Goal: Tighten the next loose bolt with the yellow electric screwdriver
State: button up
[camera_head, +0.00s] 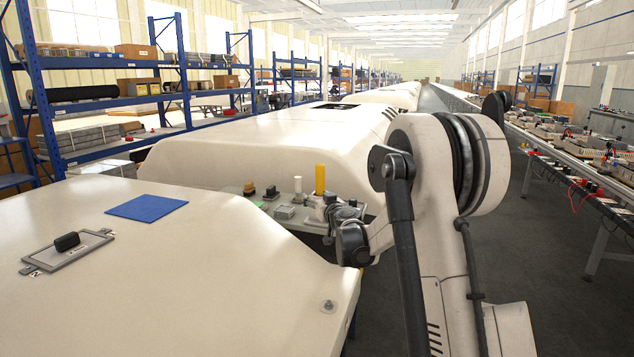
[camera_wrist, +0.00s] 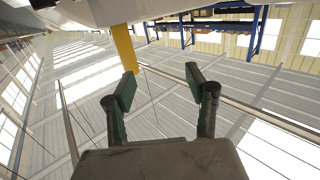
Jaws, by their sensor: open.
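The yellow electric screwdriver (camera_head: 320,179) appears as an upright yellow cylinder among small items near the middle of the head view. In the wrist view, which is upside down, a yellow bar (camera_wrist: 124,48) comes in from the top, its end close to the left finger in the picture. My gripper (camera_wrist: 162,88) is open, and nothing shows held between its two fingers. I cannot tell whether a finger touches the yellow bar. A bolt (camera_head: 328,306) sits at the front corner of the near white housing; I cannot tell if it is loose.
The large near white housing (camera_head: 150,260) carries a blue mat (camera_head: 147,207) and a black-handled plate (camera_head: 66,250). Another white housing (camera_head: 270,140) stands behind. Small parts, including a black knob (camera_head: 271,191), stand around the screwdriver. Blue shelving (camera_head: 40,100) lines the left; the right aisle floor (camera_head: 545,260) is clear.

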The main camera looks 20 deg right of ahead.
jog(key=m+h, duration=0.1)
jog(key=h, duration=0.1)
send_near(321, 188)
jog(key=s, duration=0.2)
jog(key=w, duration=0.5)
jog(key=w+f, duration=0.1)
jog(key=w, duration=0.1)
jog(key=shift+w+d, duration=0.25)
jog(key=shift+d, duration=0.1)
jog(key=shift+w+d+r+b, duration=0.15)
jog(key=shift+w+d+b, duration=0.1)
jog(key=shift+w, duration=0.75)
jog(key=shift+w+d+r+b, duration=0.15)
jog(key=shift+w+d, duration=0.1)
jog(key=shift+w, duration=0.75)
jog(key=shift+w+d+r+b, duration=0.1)
jog(key=shift+w+d+b, duration=0.15)
jog(key=shift+w, duration=0.8)
grip_shut()
